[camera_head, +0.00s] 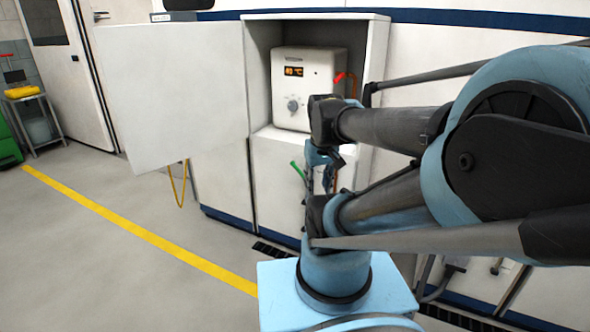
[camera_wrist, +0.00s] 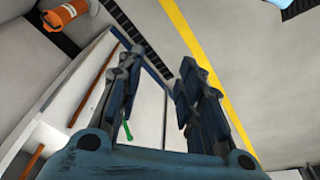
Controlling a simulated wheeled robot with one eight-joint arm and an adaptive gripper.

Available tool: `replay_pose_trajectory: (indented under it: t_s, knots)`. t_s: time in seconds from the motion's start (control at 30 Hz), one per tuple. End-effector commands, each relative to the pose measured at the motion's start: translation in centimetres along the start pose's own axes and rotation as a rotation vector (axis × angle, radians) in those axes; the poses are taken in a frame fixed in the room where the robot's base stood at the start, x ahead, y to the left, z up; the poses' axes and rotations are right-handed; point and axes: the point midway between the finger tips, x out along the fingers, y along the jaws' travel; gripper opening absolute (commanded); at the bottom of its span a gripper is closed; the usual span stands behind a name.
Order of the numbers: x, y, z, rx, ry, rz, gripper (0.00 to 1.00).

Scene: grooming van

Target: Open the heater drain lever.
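A white heater (camera_head: 300,85) with a lit orange display and a round knob sits in an open wall cabinet. A red lever (camera_head: 340,77) shows at its upper right. A green-handled lever (camera_head: 298,170) shows lower down, in front of the cabinet's lower part; a small green part (camera_wrist: 127,130) also shows between my fingers in the wrist view, near their base. I cannot tell which lever is the drain lever. My gripper (camera_head: 323,160) hangs in front of the cabinet, just right of the green lever. In the wrist view its fingers (camera_wrist: 160,62) are apart with nothing clearly gripped.
The cabinet door (camera_head: 175,95) stands swung open to the left. A yellow hose loop (camera_head: 178,185) hangs below it. A yellow floor line (camera_head: 140,232) crosses clear floor at the left. An orange container (camera_wrist: 66,14) shows at the wrist view's upper left.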

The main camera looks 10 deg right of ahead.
Motion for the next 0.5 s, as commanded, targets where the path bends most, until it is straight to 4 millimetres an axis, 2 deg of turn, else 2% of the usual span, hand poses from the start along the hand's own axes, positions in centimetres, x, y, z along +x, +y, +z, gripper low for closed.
replay_pose_trajectory:
  t_s: [0.03,0.2,0.5]
  knots:
    - [-0.7,0.1,-1.4,-0.024,-0.003,0.002,0.34]
    - [-2.2,0.6,-5.7,-0.107,-0.016,0.011,0.34]
    - [-3.3,1.3,-13.8,-0.254,-0.037,0.022,0.34]
